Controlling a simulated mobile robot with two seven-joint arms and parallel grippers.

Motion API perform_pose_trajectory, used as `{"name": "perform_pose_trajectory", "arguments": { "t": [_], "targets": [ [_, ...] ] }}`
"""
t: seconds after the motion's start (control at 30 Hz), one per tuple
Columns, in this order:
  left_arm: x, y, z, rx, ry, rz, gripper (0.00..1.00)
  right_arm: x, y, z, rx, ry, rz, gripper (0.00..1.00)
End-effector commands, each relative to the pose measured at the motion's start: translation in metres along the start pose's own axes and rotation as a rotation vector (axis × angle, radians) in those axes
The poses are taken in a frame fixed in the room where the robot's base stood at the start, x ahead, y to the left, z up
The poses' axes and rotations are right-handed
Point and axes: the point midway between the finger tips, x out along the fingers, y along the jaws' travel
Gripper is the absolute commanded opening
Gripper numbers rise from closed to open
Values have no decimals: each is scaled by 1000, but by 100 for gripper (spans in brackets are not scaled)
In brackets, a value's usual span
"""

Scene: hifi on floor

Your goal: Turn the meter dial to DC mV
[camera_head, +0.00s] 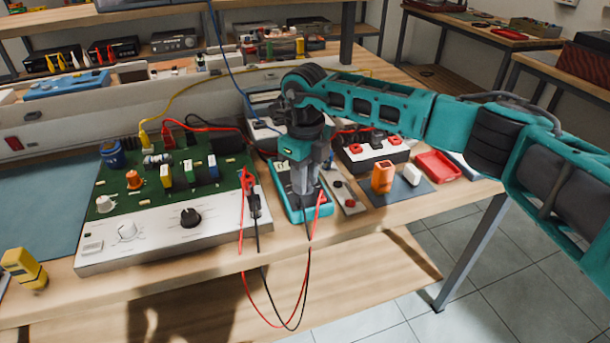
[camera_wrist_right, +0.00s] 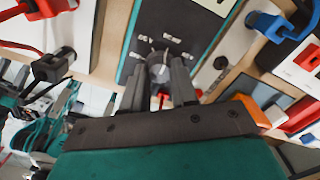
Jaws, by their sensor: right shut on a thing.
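The meter (camera_head: 292,212) is a teal-cased handheld unit lying on the bench right of the circuit board trainer. Its dark face (camera_wrist_right: 185,22) fills the top middle of the right wrist view, with small white labels around the dial that are too blurred to read surely. My right gripper (camera_head: 303,190) points straight down over the meter and hides much of it in the head view. In the right wrist view its fingers (camera_wrist_right: 160,88) are shut on the round grey dial (camera_wrist_right: 158,62). The dial's pointer setting cannot be told. My left gripper is not in view.
Red and black test leads (camera_head: 241,235) hang over the bench's front edge beside the meter. The green trainer board (camera_head: 130,185) stands to the left. An orange block (camera_head: 382,177), a white block (camera_head: 411,174) and a red tray (camera_head: 437,166) lie to the right.

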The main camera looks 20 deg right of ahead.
Motion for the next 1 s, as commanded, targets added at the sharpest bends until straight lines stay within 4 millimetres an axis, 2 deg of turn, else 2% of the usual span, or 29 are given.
{"name": "perform_pose_trajectory", "arguments": {
  "t": [0.23, 0.27, 0.5, 0.8, 0.87, 1.0],
  "targets": [
    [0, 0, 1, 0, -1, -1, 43, -1, 0, 0, -1, -1, -1, 0],
    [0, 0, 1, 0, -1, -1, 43, -1, 0, 0, -1, -1, -1, 31],
    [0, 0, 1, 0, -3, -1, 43, 0, 0, 0, -1, -1, 0, 54],
    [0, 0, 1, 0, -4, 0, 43, -4, 0, 0, -1, -1, 0, 54],
    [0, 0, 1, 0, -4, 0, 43, -10, 0, 1, -2, -2, -1, 54],
    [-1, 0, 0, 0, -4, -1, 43, -35, 0, 1, -3, -5, -2, 54]
  ]
}}
